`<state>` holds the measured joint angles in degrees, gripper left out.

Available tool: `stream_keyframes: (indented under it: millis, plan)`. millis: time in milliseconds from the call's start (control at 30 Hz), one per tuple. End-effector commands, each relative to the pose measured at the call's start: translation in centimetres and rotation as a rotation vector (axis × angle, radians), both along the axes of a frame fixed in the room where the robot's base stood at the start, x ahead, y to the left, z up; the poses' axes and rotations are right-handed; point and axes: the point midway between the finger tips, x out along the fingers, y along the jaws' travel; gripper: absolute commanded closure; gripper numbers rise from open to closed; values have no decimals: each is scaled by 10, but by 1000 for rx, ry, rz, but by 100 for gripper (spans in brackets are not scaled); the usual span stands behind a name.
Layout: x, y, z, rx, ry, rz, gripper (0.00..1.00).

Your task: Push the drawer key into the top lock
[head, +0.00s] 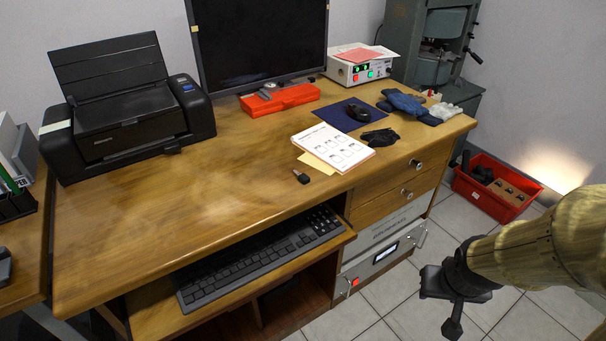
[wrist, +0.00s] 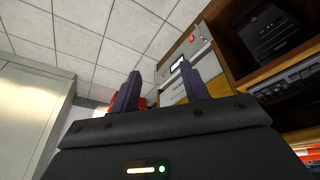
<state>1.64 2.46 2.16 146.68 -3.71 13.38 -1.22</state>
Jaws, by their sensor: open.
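A small key with a dark head (head: 302,177) lies on the wooden desk top near its front edge, beside a yellow note. The top drawer (head: 385,179) below the desk's right end is shut, with a round silver lock or knob (head: 416,164) on its front; I cannot make out a keyhole. A second drawer (head: 396,198) below it has a similar fitting (head: 407,193). My gripper (head: 452,304) is open and empty, over the floor right of the desk, well away from the key. In the wrist view its two fingers (wrist: 159,88) stand apart with nothing between them.
White booklet (head: 333,148), black glove (head: 380,138), mouse (head: 359,112) and blue cloth (head: 408,104) lie near the key. A keyboard (head: 262,259) sits on a pulled-out shelf below. A red crate (head: 477,202) stands on the floor at right. The desk's left middle is clear.

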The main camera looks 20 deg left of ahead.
Motion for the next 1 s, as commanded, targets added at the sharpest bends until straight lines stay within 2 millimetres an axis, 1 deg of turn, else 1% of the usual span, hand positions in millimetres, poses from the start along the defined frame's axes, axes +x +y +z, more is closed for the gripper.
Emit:
stream_keyframes:
  millis: [33,167,200,267,300,367,400,467,500,600,700,800,1000]
  plan:
    - [10,1,11,-11,-30,41,55]
    - [43,18,28,-21,-162,208,55]
    - [53,27,34,-13,-207,268,55]
    - [66,43,43,12,-277,356,55]
    - [74,55,50,36,-324,415,55]
    - [82,75,61,83,-394,497,55]
    - [86,90,70,121,-441,552,55]
    - [90,112,84,188,-513,627,55]
    - [90,126,94,237,-560,674,55]
    - [87,156,119,356,-662,762,55]
    - [83,174,135,443,-730,812,55]
    - [80,181,141,481,-761,832,55]
    - [80,182,141,484,-764,835,55]
